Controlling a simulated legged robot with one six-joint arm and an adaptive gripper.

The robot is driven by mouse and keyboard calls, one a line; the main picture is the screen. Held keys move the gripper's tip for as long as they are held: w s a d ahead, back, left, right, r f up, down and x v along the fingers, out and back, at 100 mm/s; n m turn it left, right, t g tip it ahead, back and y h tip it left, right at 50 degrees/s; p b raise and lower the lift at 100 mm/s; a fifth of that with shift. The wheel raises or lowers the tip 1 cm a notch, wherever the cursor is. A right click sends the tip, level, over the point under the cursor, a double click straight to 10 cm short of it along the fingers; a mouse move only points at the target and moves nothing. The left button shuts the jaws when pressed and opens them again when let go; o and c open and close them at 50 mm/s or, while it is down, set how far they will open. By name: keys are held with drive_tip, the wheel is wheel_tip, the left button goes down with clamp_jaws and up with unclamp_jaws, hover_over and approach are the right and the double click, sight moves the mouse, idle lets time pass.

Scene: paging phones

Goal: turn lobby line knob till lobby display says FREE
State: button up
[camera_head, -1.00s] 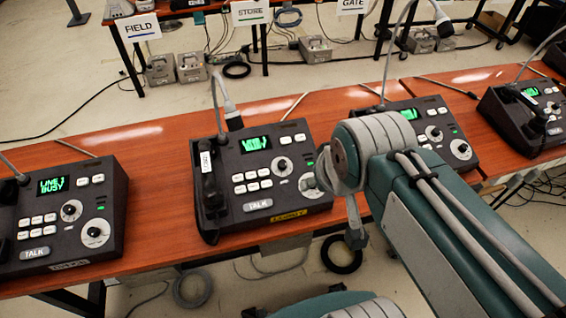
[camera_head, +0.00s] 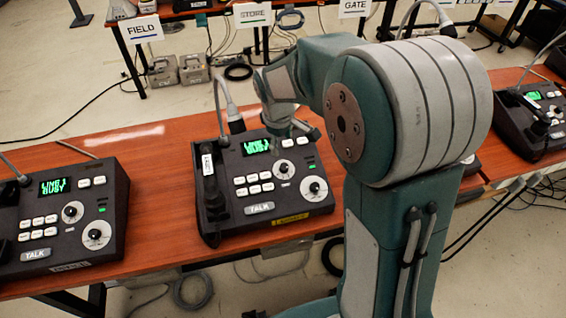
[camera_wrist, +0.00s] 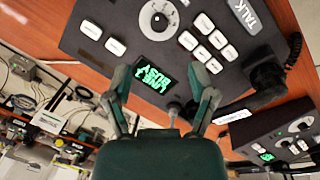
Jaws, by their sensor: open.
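The lobby phone (camera_head: 225,222) is a dark desk unit with a yellow label at its front edge, in the middle of the head view. Its green display (camera_head: 257,146) reads LINE 1 BUSY; the lobby display also shows upside down in the wrist view (camera_wrist: 157,76). An upper knob (camera_head: 284,168) and a lower-right knob (camera_head: 314,187) have pale round dials; I cannot read which is the line knob. One knob (camera_wrist: 163,14) shows at the top of the wrist view. My gripper (camera_wrist: 167,66) is open and empty, above the display end of the phone, apart from both knobs.
A black handset (camera_head: 209,180) lies along the phone's left side, and a gooseneck microphone (camera_head: 233,118) rises behind it. Similar phones stand to the left (camera_head: 65,215) and right (camera_head: 535,115). My arm hides part of the table (camera_head: 160,170) on the right.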

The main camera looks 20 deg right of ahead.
sight(284, 166)
drive_tip(key=f, duration=0.4)
drive_tip(key=w+f, duration=0.1)
drive_tip(key=f, duration=0.2)
drive_tip(key=w+d+f, duration=0.1)
drive_tip(key=f, duration=0.3)
drive_tip(key=shift+f, duration=0.35)
drive_tip(key=shift+s, duration=0.1)
clamp_jaws()
